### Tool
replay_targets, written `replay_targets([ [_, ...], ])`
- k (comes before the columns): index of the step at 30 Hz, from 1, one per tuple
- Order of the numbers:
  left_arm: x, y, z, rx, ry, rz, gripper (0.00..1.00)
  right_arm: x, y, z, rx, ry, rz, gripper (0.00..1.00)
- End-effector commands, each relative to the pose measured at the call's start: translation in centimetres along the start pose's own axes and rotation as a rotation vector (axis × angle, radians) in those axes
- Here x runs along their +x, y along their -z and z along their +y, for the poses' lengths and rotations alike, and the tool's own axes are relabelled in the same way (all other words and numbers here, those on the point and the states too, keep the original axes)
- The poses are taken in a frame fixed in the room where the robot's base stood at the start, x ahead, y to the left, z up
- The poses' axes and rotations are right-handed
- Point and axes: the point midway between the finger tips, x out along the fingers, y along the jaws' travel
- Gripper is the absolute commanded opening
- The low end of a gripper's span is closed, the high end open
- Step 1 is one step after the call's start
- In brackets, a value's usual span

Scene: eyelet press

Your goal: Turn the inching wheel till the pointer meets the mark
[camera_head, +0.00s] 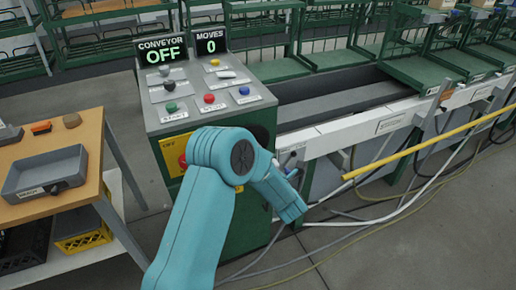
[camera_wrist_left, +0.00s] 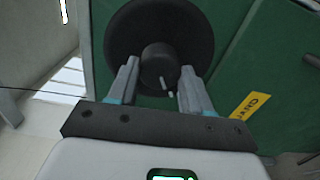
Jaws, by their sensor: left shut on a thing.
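The inching wheel is a black disc (camera_wrist_left: 196,30) with a raised round hub (camera_wrist_left: 158,62), on a green panel in the left wrist view. My left gripper (camera_wrist_left: 159,67) has one finger on each side of the hub and is shut on it. Two small pale marks (camera_wrist_left: 163,83) show by the hub's lower edge, close together and slightly offset. I cannot tell which is the pointer and which is the mark. In the head view my left arm covers the gripper, and only a dark edge (camera_head: 259,135) that may be the wheel shows beside it. My right gripper is not in view.
A grey-green console (camera_head: 206,95) with buttons and displays reading CONVEYOR OFF and MOVES 0 stands behind my arm. A wooden table (camera_head: 30,205) with a grey tray (camera_head: 45,178) is at left. A yellow rail (camera_head: 430,145) and loose cables are at right. A yellow label (camera_wrist_left: 250,106) is near the wheel.

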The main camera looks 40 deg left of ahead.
Motion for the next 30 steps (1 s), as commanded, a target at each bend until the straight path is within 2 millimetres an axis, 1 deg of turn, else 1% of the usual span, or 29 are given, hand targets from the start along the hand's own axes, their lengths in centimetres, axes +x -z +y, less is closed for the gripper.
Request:
replay_targets([
  [1, -0.1, 0.0, 0.2, 0.047, 0.005, 0.000, 0.00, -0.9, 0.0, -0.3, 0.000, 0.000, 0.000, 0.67],
  [12, -0.2, -0.1, 0.1, 0.397, 0.003, 0.008, 0.00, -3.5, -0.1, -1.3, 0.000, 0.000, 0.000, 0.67],
  [24, -0.3, -0.1, 0.0, 0.761, 0.002, 0.018, 0.00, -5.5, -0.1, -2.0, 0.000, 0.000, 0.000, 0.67],
  [30, -0.3, -0.1, -0.1, 0.902, 0.001, 0.022, 0.00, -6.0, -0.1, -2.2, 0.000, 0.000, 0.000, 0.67],
])
